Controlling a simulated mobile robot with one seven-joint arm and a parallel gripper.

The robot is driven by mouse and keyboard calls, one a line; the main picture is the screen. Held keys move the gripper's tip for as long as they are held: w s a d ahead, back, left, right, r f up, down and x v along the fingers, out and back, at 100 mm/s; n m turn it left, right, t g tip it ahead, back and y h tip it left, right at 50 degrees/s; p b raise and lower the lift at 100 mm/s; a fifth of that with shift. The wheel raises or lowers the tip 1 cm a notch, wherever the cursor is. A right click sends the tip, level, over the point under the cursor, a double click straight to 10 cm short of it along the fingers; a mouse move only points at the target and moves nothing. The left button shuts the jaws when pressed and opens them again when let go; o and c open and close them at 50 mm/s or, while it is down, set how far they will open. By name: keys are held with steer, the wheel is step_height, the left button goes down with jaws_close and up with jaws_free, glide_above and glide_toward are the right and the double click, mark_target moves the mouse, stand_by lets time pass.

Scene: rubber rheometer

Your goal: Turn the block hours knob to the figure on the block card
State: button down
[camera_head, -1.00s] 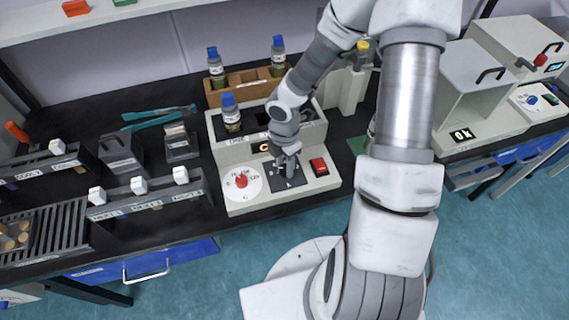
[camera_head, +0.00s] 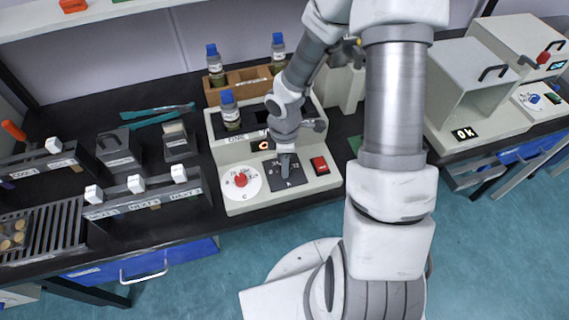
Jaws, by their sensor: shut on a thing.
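The block heater (camera_head: 235,152) is a pale unit holding a blue-capped bottle (camera_head: 231,112) in its dark top. On its sloped front are a white dial with a red knob (camera_head: 241,180), a dark square panel (camera_head: 290,183) with a white mark, and a red switch (camera_head: 320,165). My gripper (camera_head: 285,170) points down at the dark panel and is shut on a knob there, which I take for the block hours knob. The fingers hide most of that knob, so its setting cannot be read. A lit display (camera_head: 261,145) sits just above, its figure too small to read. I cannot pick out the block card.
A wooden rack (camera_head: 250,82) with blue-capped bottles stands behind the unit. To the left are grey boxes (camera_head: 119,150), teal tongs (camera_head: 158,115) and a rail with white blocks (camera_head: 150,197). Pale machines (camera_head: 480,90) stand at the right. My arm covers the bench right of the unit.

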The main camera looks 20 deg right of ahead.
steer(key=m+b, duration=0.2)
steer(key=m, duration=0.4)
steer(key=shift+f, duration=0.1)
steer(key=m+b, duration=0.2)
steer(key=m, duration=0.4)
steer(key=shift+m, duration=0.3)
stand_by(0.3)
steer(key=shift+c, duration=2.4)
jaws_free()
step_height(320, 180, up, 18)
steer(key=p, duration=0.2)
steer(key=shift+f, duration=0.2)
